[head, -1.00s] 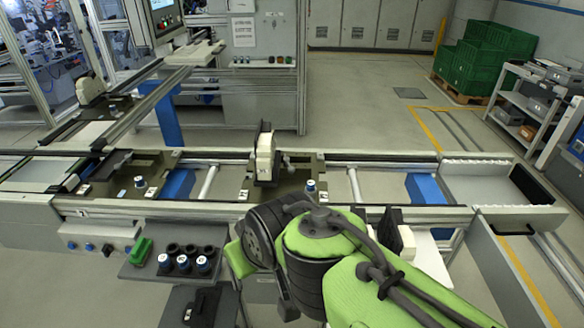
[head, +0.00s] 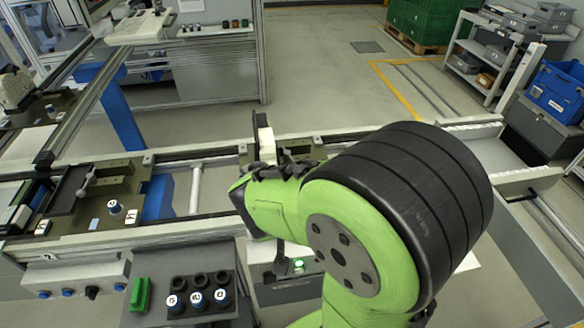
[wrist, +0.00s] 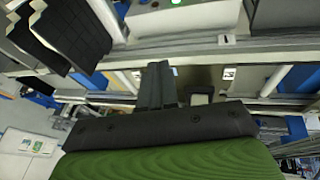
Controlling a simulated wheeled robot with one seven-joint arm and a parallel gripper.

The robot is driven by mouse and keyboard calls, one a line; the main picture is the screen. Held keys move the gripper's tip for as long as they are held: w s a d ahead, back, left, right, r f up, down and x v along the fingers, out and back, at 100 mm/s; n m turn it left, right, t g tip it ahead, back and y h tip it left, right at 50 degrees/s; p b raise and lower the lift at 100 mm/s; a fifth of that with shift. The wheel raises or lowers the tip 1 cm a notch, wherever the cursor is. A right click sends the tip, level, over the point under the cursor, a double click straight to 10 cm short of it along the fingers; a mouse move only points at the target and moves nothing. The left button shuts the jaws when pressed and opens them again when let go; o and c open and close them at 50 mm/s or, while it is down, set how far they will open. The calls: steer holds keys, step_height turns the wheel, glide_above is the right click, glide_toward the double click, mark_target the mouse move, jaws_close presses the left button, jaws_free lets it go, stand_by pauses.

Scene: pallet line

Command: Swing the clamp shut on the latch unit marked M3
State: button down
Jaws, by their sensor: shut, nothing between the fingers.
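My gripper (wrist: 156,88) shows in the wrist view as a pair of dark fingers, shut and empty, over the conveyor line. In the head view my green arm hides it. A pale upright block (head: 265,143) on the middle pallet (head: 299,152) stands just behind my arm in the head view; the arm covers much of that pallet. The left pallet (head: 120,172) is a dark olive plate with a grey lever (head: 88,182) and a white-topped knob (head: 115,207). I cannot read M3 on any unit, so I cannot tell which one is marked so.
A shelf in front holds a green block (head: 140,294) and several dark cylinders (head: 198,299), some with white tops. A lit green button (head: 298,265) is on a grey box beside my arm. The conveyor rail (head: 195,150) runs across. Open floor lies behind.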

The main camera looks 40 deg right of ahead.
steer(key=w+d+f+g+h+p, duration=0.1)
steer(key=w+d+f+h+p, duration=0.2)
steer(key=d+h, duration=0.4)
steer(key=n+t+p, duration=0.1)
steer(key=n+t, duration=1)
steer(key=n, duration=0.3)
glide_toward(293, 162)
steer(key=p+x, duration=0.1)
steer(key=x, duration=0.2)
steer(key=shift+w+d, duration=0.2)
steer(key=shift+w, duration=0.05)
steer(key=shift+w+d+f, duration=0.1)
steer(key=shift+d+f, duration=0.05)
